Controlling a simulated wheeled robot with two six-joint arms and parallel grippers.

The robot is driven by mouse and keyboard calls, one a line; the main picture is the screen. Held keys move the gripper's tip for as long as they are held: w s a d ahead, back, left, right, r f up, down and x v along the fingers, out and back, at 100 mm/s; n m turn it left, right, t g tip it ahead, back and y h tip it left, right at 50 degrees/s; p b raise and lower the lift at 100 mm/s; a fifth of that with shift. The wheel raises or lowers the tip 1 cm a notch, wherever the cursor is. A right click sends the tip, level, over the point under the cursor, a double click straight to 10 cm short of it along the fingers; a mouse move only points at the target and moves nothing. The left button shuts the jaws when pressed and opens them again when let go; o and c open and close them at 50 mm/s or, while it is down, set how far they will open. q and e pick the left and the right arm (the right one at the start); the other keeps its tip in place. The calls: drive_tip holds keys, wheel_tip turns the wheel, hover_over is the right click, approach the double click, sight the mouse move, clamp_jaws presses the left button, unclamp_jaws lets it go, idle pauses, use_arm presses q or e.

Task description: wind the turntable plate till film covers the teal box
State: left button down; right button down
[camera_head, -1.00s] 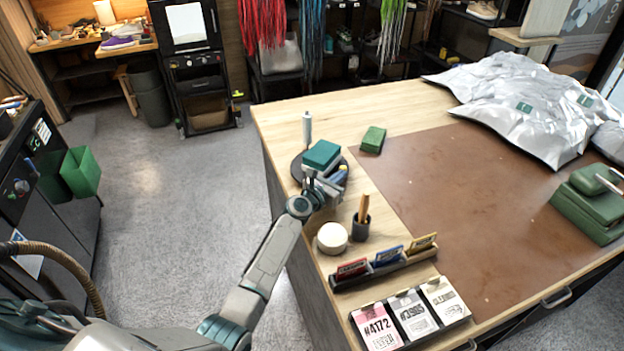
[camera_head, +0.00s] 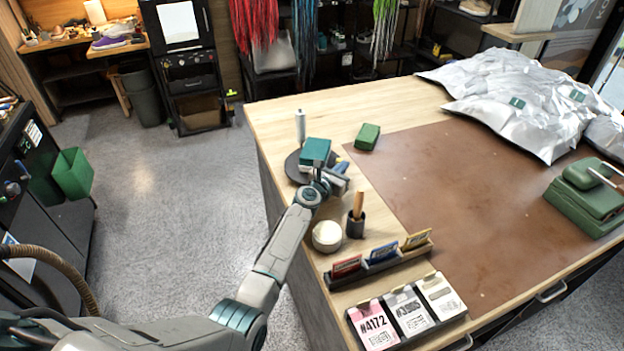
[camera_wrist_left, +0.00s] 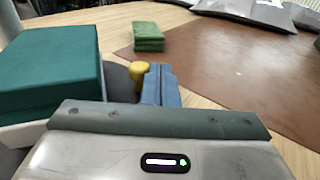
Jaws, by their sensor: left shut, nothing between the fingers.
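The teal box (camera_head: 316,151) sits on the dark round turntable plate (camera_head: 292,168) near the table's left edge. It also fills the upper left of the left wrist view (camera_wrist_left: 48,68). A white upright roll (camera_head: 300,124), apparently the film, stands behind the plate. I cannot make out any film on the box. My left gripper (camera_head: 341,167) is at the near right side of the plate, beside the box. Its blue fingers (camera_wrist_left: 160,84) are shut and empty, close to a yellow knob (camera_wrist_left: 138,72). I cannot tell whether they touch the knob. My right gripper is not in view.
A green block (camera_head: 367,137) lies right of the plate. A white round tub (camera_head: 327,236), a dark cup (camera_head: 355,226) and a card rack (camera_head: 378,264) stand in front. The brown mat (camera_head: 470,200) is mostly clear. Silver bags (camera_head: 520,95) lie at the back right.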

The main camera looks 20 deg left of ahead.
use_arm(q)
drive_tip(key=shift+w, duration=0.25)
drive_tip(key=shift+s, duration=0.1)
idle(0.5)
